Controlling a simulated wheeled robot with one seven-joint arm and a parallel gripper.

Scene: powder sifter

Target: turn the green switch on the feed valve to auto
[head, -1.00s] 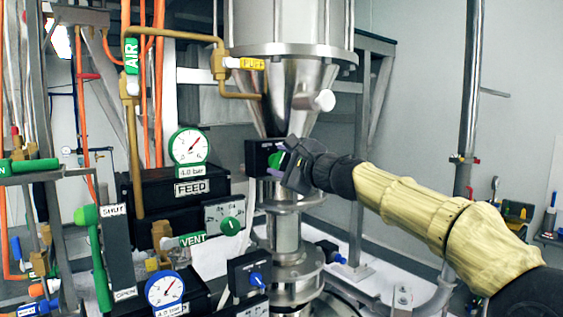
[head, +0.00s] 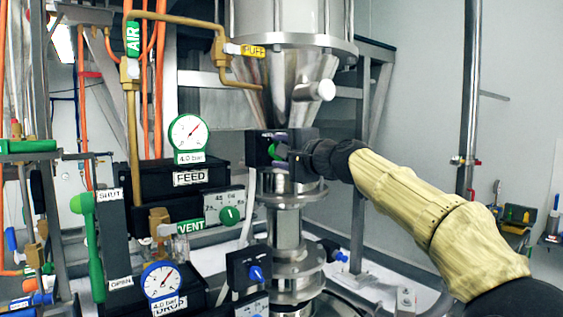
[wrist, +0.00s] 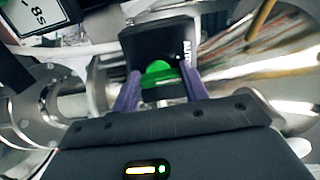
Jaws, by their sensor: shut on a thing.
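The green switch (wrist: 158,74) sits on the black box of the feed valve (wrist: 160,38), with part of a white "AUTO" label visible at the box's right in the wrist view. My gripper (wrist: 158,92) has its two purple fingers on either side of the switch and is shut on it. In the head view my gripper (head: 290,152) is at the black valve box (head: 262,148), below the steel cone. A sliver of green shows between box and gripper. The rest of the switch is hidden, and its exact pointing is hard to tell.
A FEED gauge (head: 188,132) and a small green knob (head: 229,215) are left of the valve. A lower black box with a blue switch (head: 255,272) is below. A green SHUT/OPEN lever (head: 95,255) stands far left. Free room lies right, around my arm.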

